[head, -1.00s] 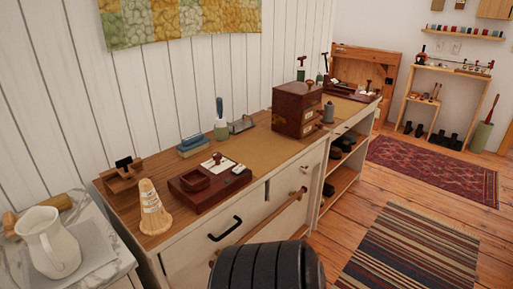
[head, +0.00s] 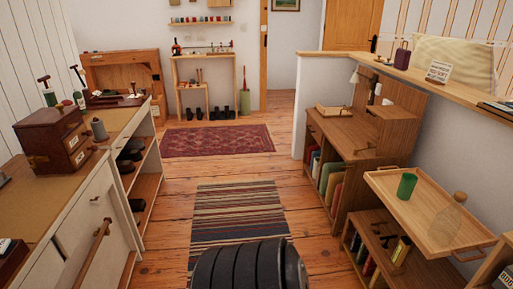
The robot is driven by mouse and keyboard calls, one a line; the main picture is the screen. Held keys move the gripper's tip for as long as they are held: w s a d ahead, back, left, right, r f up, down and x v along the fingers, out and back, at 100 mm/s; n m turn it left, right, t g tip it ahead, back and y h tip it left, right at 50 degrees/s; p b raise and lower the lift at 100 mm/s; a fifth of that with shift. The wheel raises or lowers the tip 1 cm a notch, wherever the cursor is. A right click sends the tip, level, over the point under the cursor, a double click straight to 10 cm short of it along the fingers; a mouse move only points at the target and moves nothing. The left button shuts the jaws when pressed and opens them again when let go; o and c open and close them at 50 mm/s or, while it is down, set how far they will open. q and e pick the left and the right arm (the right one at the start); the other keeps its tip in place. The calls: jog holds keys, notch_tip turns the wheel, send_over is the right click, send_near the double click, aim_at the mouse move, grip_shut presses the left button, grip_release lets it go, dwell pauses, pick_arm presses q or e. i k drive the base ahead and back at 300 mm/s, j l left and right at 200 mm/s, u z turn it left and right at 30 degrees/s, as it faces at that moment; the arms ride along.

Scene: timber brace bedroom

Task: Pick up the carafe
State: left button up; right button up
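A clear, see-through carafe (head: 447,222) stands upright on a light wooden tray (head: 412,212) at the lower right of the head view. The wood shows through it, so its outline is faint. A green tumbler (head: 406,186) stands on the same tray, to the left of the carafe and apart from it. Neither of my grippers is in view, and nothing is seen touching the carafe.
The tray sits above a low bookshelf (head: 350,243), beside a taller wooden desk unit (head: 364,134) and under a ledge (head: 440,82). A drawer cabinet (head: 88,215) lines the left. The floor between, with a striped rug (head: 238,213), is clear.

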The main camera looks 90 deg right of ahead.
aim_at(446, 224)
jog(key=z, duration=4.3)
